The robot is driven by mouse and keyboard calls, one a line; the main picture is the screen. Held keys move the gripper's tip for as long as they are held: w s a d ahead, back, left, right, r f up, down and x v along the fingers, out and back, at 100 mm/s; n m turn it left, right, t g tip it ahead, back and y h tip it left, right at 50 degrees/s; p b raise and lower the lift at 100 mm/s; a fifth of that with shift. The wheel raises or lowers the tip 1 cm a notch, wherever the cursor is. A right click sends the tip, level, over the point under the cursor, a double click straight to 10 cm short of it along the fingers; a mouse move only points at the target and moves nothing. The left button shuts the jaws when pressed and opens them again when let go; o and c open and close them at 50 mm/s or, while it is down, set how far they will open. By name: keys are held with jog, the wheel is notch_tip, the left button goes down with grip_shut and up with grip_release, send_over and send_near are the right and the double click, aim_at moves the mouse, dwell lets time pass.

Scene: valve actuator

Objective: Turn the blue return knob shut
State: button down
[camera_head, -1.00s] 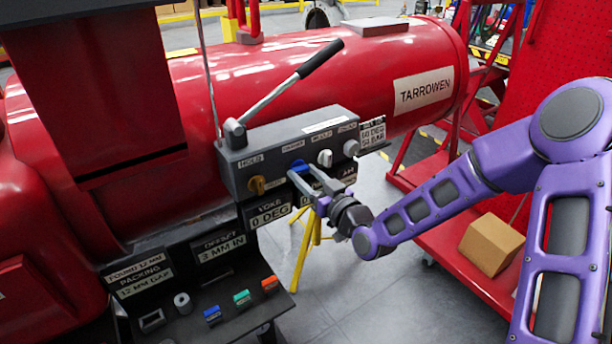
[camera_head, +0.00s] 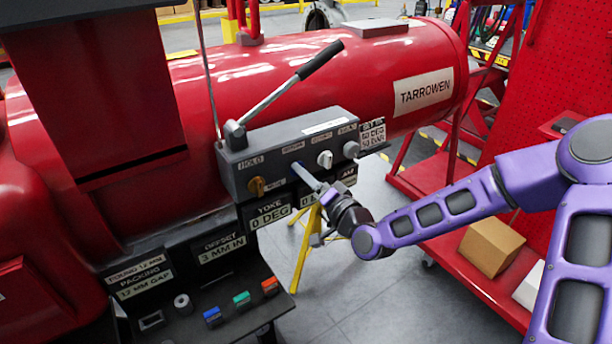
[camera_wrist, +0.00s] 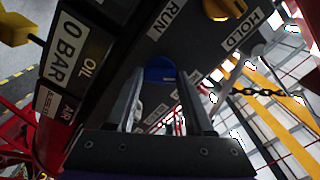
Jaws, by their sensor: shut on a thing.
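The blue return knob (camera_wrist: 160,72) shows between my gripper's two fingers in the wrist view. In the head view only a sliver of it (camera_head: 295,166) shows beside the fingertips on the grey valve block (camera_head: 232,172). My gripper (camera_head: 306,175) is shut on this knob, and its fingers look nearly edge-on from the head. It also shows in the wrist view (camera_wrist: 162,82), with a finger on either side of the knob. How far the knob is turned is hidden.
A yellow knob (camera_head: 257,186) sits left of the blue one. A white knob (camera_head: 325,159) and a grey knob (camera_head: 351,149) sit to its right. A black-gripped lever (camera_head: 290,90) rises above the block. A parts shelf (camera_head: 240,322) lies below.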

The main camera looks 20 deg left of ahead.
jog(key=m, duration=0.5)
jog(key=shift+m+p, duration=0.3)
jog(key=shift+m, duration=0.1)
dwell(0.3)
jog(key=shift+c, duration=1.4)
grip_release()
jog(key=p+v, duration=0.7)
jog(key=v, duration=1)
jog(key=shift+s, duration=0.2)
jog(key=shift+d, duration=0.1)
